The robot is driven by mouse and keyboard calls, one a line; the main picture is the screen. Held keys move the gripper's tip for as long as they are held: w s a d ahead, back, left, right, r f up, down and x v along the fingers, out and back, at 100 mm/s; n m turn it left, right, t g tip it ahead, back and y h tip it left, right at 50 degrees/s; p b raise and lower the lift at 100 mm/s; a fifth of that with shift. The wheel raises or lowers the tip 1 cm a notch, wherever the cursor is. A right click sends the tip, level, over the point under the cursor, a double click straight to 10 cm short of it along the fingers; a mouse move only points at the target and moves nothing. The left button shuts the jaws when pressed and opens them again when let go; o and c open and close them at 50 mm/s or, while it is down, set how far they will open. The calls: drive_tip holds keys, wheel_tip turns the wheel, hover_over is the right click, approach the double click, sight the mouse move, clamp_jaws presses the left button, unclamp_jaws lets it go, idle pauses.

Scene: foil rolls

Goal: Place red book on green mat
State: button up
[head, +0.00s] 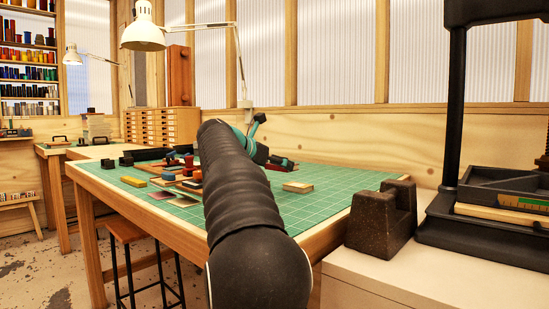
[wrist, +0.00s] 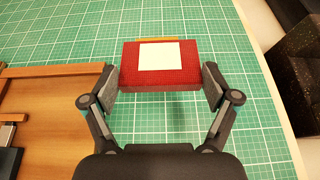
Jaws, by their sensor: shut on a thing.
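The red book (wrist: 130,76) has a white label (wrist: 162,57) on its cover and sits between the two fingers of my gripper (wrist: 160,88) in the wrist view. My gripper is shut on its two short sides. The green mat (wrist: 60,40) with white grid lines lies beneath. I cannot tell whether the book touches the mat or hangs just above it. In the head view the green mat (head: 335,185) covers the workbench, and my arm hides part of it. My gripper is partly hidden there behind my arm.
A wooden tray (wrist: 45,105) lies left of the book. A thin orange-yellow edge (wrist: 172,39) shows behind the book. In the head view a small pale block (head: 297,187) lies on the mat. A dark block (head: 372,222) stands off the mat's right side.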

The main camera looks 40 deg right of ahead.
drive_tip(key=shift+f, duration=1.8)
drive_tip(key=shift+f+b, duration=0.7)
drive_tip(key=shift+f, duration=0.85)
drive_tip(key=shift+f+b, duration=0.4)
drive_tip(key=shift+f, duration=0.2)
drive_tip(key=o, duration=1)
drive_tip(key=shift+o, duration=0.2)
drive_tip(key=v, duration=1.2)
drive_tip(key=shift+r, duration=0.1)
